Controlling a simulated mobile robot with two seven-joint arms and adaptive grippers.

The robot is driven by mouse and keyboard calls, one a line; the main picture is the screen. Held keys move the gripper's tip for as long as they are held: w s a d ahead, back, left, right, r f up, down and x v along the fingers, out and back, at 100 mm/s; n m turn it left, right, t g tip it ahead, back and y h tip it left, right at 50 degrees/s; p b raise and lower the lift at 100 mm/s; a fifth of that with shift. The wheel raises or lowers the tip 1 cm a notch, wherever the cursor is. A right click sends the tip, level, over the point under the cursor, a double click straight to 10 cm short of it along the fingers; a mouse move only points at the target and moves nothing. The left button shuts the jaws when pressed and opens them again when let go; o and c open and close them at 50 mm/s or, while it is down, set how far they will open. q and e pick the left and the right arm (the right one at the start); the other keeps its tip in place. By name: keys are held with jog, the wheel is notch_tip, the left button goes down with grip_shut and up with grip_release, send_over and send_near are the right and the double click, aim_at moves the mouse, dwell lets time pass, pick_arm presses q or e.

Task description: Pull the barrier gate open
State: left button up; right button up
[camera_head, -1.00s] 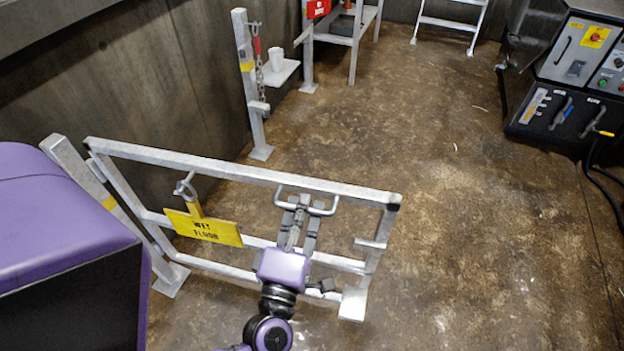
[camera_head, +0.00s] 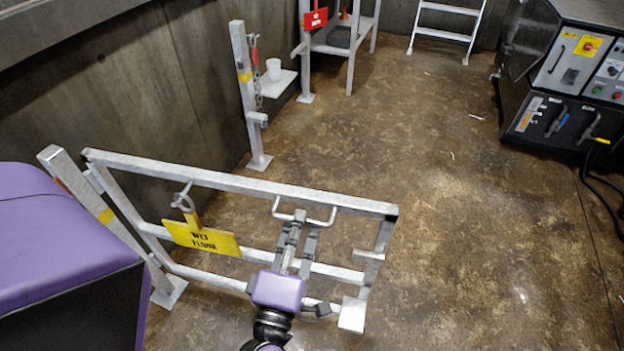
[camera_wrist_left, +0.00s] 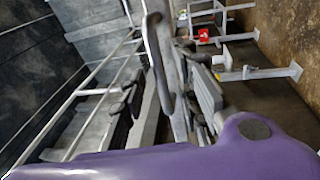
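The barrier gate (camera_head: 225,184) is a pale metal frame standing across the lower middle of the head view. Its left end is beside a post (camera_head: 75,187). A gap shows between the bar and one finger. Finger contact is unclear. My right gripper is out of view.
A control console (camera_head: 570,75) with levers is at the right. The brown floor (camera_head: 440,200) between is clear.

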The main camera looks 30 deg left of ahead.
pick_arm(q)
jog(key=v, duration=1)
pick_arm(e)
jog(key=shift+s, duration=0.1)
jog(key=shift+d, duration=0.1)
pick_arm(q)
jog(key=d+f+m+g+h, duration=0.4)
jog(key=d+f+m+h, duration=0.5)
jog(key=m, duration=0.6)
jog(key=s+a+f+m+g+y, duration=0.1)
jog(key=s+a+f+m+g, duration=0.3)
jog(key=s+f, duration=0.35)
jog(key=s+a+f+m+g+y, duration=0.1)
jog(key=s+a+f+m+g, duration=0.25)
jog(key=s+f, duration=0.35)
notch_tip(320, 180, up, 17)
jog(key=w+t+p, duration=0.1)
jog(key=p, duration=1.6)
jog(key=shift+w+a, duration=0.3)
jog(key=shift+a, duration=0.05)
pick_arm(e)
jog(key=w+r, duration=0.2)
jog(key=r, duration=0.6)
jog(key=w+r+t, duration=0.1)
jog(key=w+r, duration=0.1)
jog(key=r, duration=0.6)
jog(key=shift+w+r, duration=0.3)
